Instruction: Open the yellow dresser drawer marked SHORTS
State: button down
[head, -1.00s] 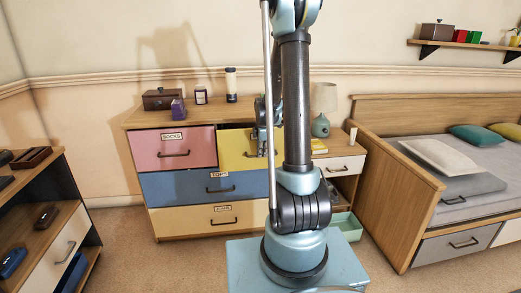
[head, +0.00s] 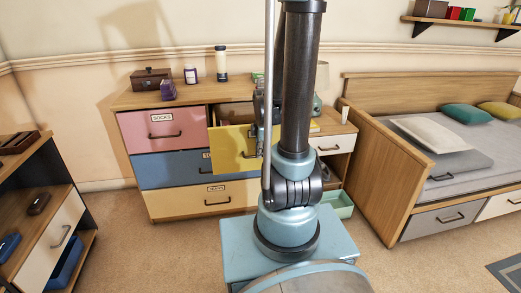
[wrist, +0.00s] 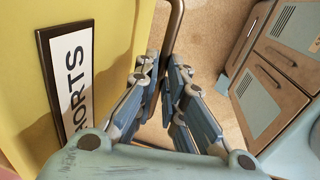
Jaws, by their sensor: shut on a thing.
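The yellow drawer (head: 231,150) in the dresser's top row stands partly pulled out, with its open top showing in the head view. In the wrist view its yellow front (wrist: 112,35) fills the left, with a dark-framed label (wrist: 72,75) on which "ORTS" is readable. My gripper (wrist: 168,78) is shut on the drawer's dark handle (wrist: 174,28), beside the label. In the head view my gripper (head: 262,140) is at the right part of the drawer front, and my arm hides the handle and the label.
The pink SOCKS drawer (head: 165,130), the blue drawer (head: 173,169) and the lower pale-yellow drawer (head: 205,199) are closed. A bed (head: 375,172) is at right, a shelf unit (head: 70,200) at left.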

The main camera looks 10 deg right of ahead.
jog(key=shift+s, duration=0.1)
jog(key=c, duration=1.7)
grip_release()
jog(key=shift+r, duration=0.1)
jog(key=shift+s+r, duration=0.35)
jog(key=shift+r, duration=1.55)
jog(key=shift+s+r, duration=0.35)
jog(key=shift+r, duration=1.6)
jog(key=shift+s+r, duration=0.35)
jog(key=shift+r, duration=1.55)
jog(key=s+f+m, duration=0.1)
jog(key=s+m, duration=0.4)
jog(key=m, duration=0.1)
jog(key=s+f+m, duration=0.2)
jog(key=s+m, duration=0.3)
jog(key=m, duration=0.1)
jog(key=s+f+m, duration=0.1)
jog(key=s+m, duration=0.5)
jog(key=shift+f, duration=0.2)
